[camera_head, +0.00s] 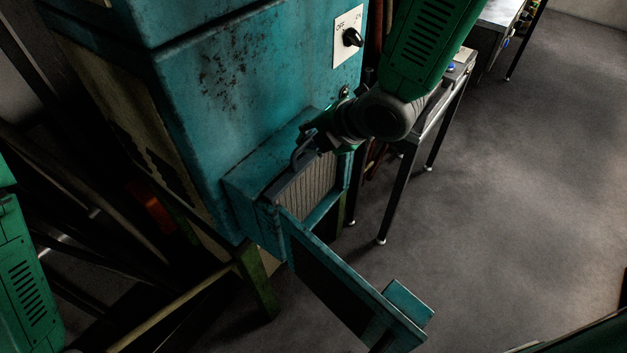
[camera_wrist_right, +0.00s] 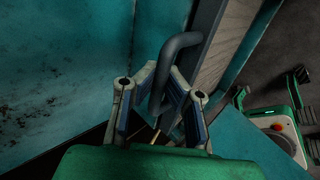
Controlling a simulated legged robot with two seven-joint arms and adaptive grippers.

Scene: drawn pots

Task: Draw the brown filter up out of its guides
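The brown filter (camera_head: 308,187) has a pleated grey-brown face and a dark frame. It sits upright in a teal housing (camera_head: 250,187) on the side of the teal cabinet. A dark bent handle (camera_wrist_right: 180,42) rises from its frame. My right gripper (camera_head: 312,139) is at this handle, above the filter. In the right wrist view my right gripper (camera_wrist_right: 161,78) has a finger on each side of the handle, with the tips closed in on it. The filter's lower part and guides are partly hidden. My left gripper is out of view.
A teal door or flap (camera_head: 350,285) stands out from the housing toward the lower right. A switch plate (camera_head: 347,37) is on the cabinet above. A metal table (camera_head: 432,105) stands behind my right arm. Open floor lies to the right.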

